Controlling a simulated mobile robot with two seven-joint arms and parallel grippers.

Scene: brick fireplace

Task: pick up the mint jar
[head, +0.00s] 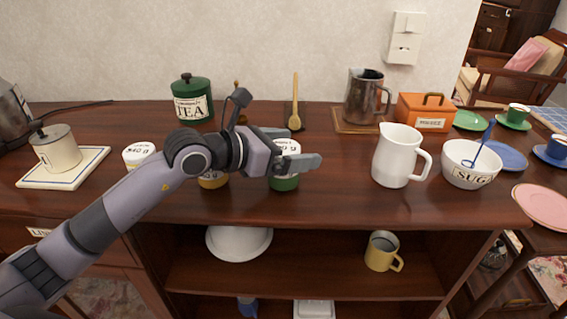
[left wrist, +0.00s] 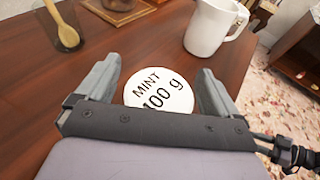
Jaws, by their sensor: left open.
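The mint jar (head: 285,182) stands on the dark wooden sideboard top, a green jar partly covered by my left gripper. In the left wrist view its round white lid (left wrist: 160,92) reads "MINT 100 g" and lies between the two fingers. My left gripper (head: 300,160) is open, with one finger on each side of the lid; it also shows in the left wrist view (left wrist: 155,85). I cannot tell whether the fingers touch the jar. The jar's lower body is hidden in the wrist view. My right gripper is not in view.
A yellow-brown jar (head: 213,180) and a white-lidded jar (head: 139,154) stand left of the mint jar, partly behind my arm. A white pitcher (head: 397,158) and sugar bowl (head: 469,165) stand right. A green tea canister (head: 193,99) and wooden spoon (head: 295,105) are behind.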

